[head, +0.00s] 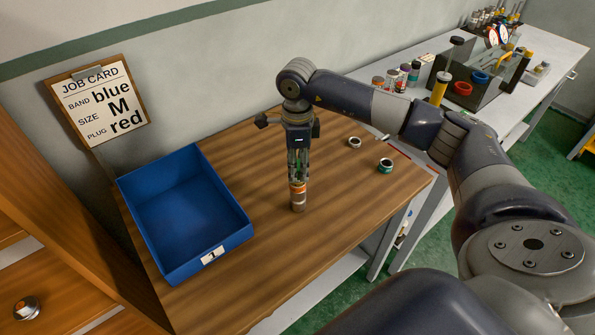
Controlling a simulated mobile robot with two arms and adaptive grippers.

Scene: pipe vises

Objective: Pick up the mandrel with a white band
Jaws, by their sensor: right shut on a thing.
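My right gripper (298,176) points straight down over the wooden table and is shut on an upright mandrel (298,197). The mandrel is a short cylinder with an orange part just below the fingers, a pale ring under it and a brownish lower end. Its upper part is hidden between the fingers. I cannot tell whether its bottom touches the table or hangs just above it. My left gripper is not in view.
A blue tray (245,233) marked 1 stands empty at left on the wooden table (330,240). Two small rings, one grey (354,143) and one green (385,165), lie at right. A job card (103,98) reads blue, M, red. A side bench (545,60) holds jars and tools.

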